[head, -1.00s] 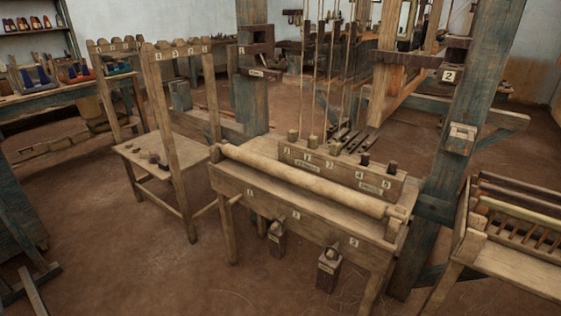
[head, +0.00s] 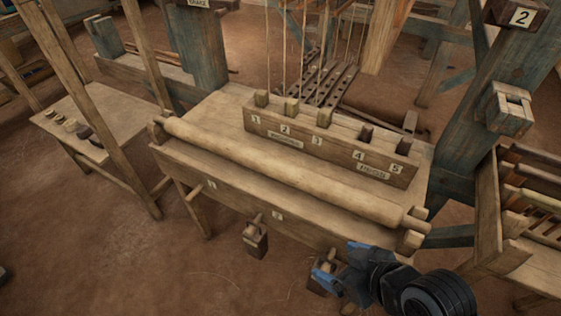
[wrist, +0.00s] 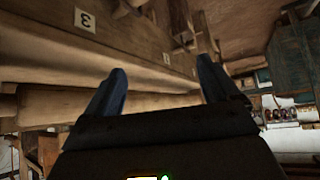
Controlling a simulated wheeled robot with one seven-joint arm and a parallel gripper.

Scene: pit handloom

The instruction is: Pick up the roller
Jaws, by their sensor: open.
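The roller (head: 285,170) is a long pale wooden cylinder lying along the front top of the wooden bench, between end blocks. In the wrist view, a pale rounded bar that looks like the roller (wrist: 48,106) runs across behind my fingers. My gripper (head: 340,260) is open and empty, with two blue fingers. It appears in front of the bench's front board near its right end, apart from the roller in the head view. In the wrist view my gripper (wrist: 160,75) has its fingers spread, with an upside-down label 3 beyond them.
A numbered board (head: 330,146) with several short pegs stands behind the roller. A hanging wooden block (head: 256,240) is below the front board. A blue-grey post (head: 492,125) and a slatted frame (head: 530,215) stand at the right. A small table (head: 110,115) stands left.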

